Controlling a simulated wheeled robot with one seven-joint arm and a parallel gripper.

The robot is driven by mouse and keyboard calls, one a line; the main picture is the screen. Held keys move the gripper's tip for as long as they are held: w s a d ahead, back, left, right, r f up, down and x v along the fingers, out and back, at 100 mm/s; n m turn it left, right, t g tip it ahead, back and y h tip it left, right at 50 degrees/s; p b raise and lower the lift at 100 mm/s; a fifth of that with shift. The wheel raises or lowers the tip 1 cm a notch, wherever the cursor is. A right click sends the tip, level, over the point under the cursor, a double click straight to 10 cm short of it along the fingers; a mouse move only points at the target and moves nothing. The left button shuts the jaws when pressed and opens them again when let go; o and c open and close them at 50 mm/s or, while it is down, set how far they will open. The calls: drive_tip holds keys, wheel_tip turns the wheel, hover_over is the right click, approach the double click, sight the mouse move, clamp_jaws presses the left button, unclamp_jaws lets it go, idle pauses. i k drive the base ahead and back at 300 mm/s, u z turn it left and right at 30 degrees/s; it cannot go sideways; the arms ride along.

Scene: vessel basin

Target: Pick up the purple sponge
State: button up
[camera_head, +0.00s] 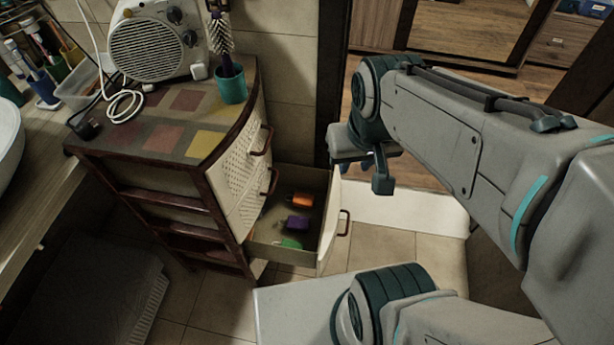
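The purple sponge (299,224) lies inside an open lower drawer (284,256) of a cabinet. An orange item (301,200) lies behind it and a green item (291,243) in front of it, in the same drawer. My gripper (366,172) is above and to the right of the drawer, apart from the sponge. Nothing is visibly held.
The cabinet top (165,122) bears a fan heater (158,42) and a teal cup (231,84) with a brush. The drawer's front panel (333,222) sticks out with a handle. A sink counter (45,195) is at left. Tiled floor shows below the drawer.

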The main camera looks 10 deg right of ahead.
sight(294, 224)
drive_tip(key=u, duration=1.4)
drive_tip(key=k, duration=0.75)
drive_tip(key=z, duration=1.15)
drive_tip(key=i, duration=0.5)
drive_tip(key=u, duration=0.05)
